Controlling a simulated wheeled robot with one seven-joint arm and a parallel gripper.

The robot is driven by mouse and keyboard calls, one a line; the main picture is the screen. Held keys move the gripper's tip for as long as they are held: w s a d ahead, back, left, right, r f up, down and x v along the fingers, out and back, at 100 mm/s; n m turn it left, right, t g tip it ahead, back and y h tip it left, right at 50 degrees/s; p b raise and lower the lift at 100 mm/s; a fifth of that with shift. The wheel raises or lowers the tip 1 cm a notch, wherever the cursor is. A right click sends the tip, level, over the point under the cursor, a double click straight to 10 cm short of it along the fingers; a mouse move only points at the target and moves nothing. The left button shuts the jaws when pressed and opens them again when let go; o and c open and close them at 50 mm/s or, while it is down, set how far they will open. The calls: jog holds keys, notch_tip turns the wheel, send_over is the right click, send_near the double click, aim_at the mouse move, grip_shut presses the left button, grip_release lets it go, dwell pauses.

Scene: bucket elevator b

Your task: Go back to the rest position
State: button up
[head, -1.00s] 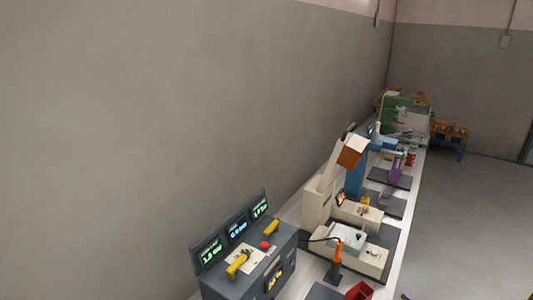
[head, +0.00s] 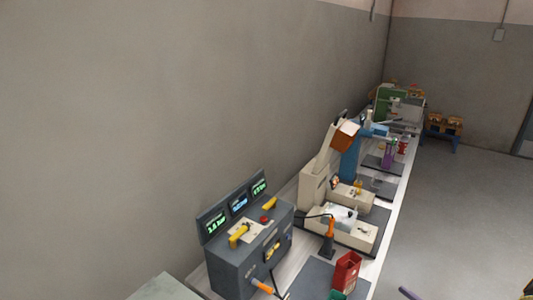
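My gripper is not in view in the head picture. The beige bucket elevator (head: 316,183) stands on the long bench with its arm slanting up to the right. An orange bucket (head: 343,140) with a pale top is at the upper end of that arm. A grey control box (head: 245,262) stands at the near end, with several lit displays (head: 238,202), yellow handles (head: 239,236) and a red button (head: 265,219).
A red bin (head: 347,270) and an orange-handled tool (head: 330,232) stand on the near bench. A blue machine (head: 350,163) and a green machine (head: 384,103) stand farther back. The grey floor (head: 460,220) on the right is largely clear. A plain wall (head: 150,120) runs along the left.

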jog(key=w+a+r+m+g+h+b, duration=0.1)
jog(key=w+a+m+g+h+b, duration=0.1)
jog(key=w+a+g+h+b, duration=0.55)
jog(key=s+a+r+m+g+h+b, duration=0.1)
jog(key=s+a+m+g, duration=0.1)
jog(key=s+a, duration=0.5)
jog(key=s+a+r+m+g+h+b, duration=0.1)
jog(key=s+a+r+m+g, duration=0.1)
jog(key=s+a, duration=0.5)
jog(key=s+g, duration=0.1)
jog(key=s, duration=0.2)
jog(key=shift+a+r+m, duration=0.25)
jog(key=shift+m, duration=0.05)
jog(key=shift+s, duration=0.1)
